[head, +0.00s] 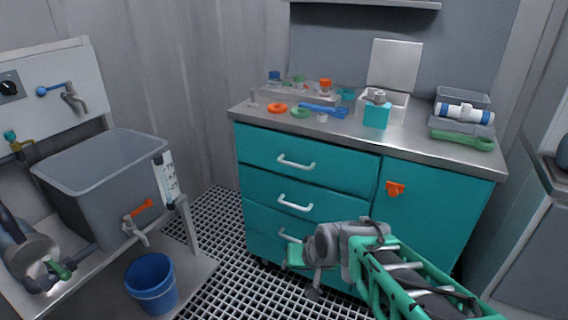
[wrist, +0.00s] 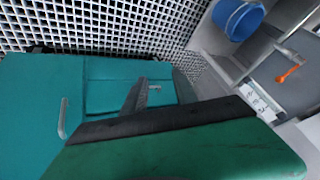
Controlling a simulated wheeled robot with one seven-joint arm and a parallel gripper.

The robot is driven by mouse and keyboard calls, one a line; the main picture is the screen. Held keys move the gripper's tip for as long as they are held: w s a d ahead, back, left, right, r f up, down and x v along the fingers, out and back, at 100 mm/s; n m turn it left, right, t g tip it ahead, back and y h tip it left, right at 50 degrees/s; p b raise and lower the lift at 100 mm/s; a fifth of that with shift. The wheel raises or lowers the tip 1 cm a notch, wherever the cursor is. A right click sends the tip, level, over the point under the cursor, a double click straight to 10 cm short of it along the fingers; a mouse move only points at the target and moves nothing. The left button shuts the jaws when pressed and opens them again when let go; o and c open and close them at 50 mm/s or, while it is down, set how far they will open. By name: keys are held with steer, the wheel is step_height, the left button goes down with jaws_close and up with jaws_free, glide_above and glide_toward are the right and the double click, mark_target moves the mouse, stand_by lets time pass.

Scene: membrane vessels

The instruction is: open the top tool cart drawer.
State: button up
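The teal tool cart (head: 425,215) stands against the wall. Its top drawer (head: 345,166) looks flush and shut, with a white bar handle (head: 296,163). Lower drawers below it have similar handles, and the second handle (head: 295,203) is clear in view. My gripper (head: 300,266) is in front of the lower drawers, well below the top handle and apart from it. Its two fingers look spread, with nothing between them. In the wrist view the cart's teal front (wrist: 105,85) shows beyond my green hand, which hides part of it.
Loose rings, a blue tool and a teal box (head: 376,115) lie on the cart top. An orange latch (head: 395,188) is on the right door. A grey tank (head: 105,185) and blue bucket (head: 152,283) stand left. Grated floor (head: 215,225) lies free between.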

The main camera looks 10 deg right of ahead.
steer(key=w+a+r+m+t+y+p, duration=0.1)
steer(key=w+r+m+t+y, duration=0.15)
steer(key=w, duration=0.45)
steer(key=w+a+r+m+t+y, duration=0.1)
steer(key=w+a+t, duration=0.15)
steer(key=w, duration=0.35)
steer(key=m+t+h+p, duration=0.1)
steer(key=m+t+h, duration=0.2)
steer(key=m+t, duration=0.6)
glide_toward(297, 166)
steer(key=f+x, duration=0.1)
steer(key=x, duration=0.2)
steer(key=shift+m+g+y, duration=0.25)
steer(key=shift+m+g, duration=0.05)
steer(key=shift+m, duration=0.15)
steer(key=x, duration=0.7)
steer(key=shift+w+r, duration=0.35)
steer(key=shift+r, duration=0.1)
steer(key=shift+c, duration=0.4)
jaws_close()
steer(key=shift+d, duration=0.1)
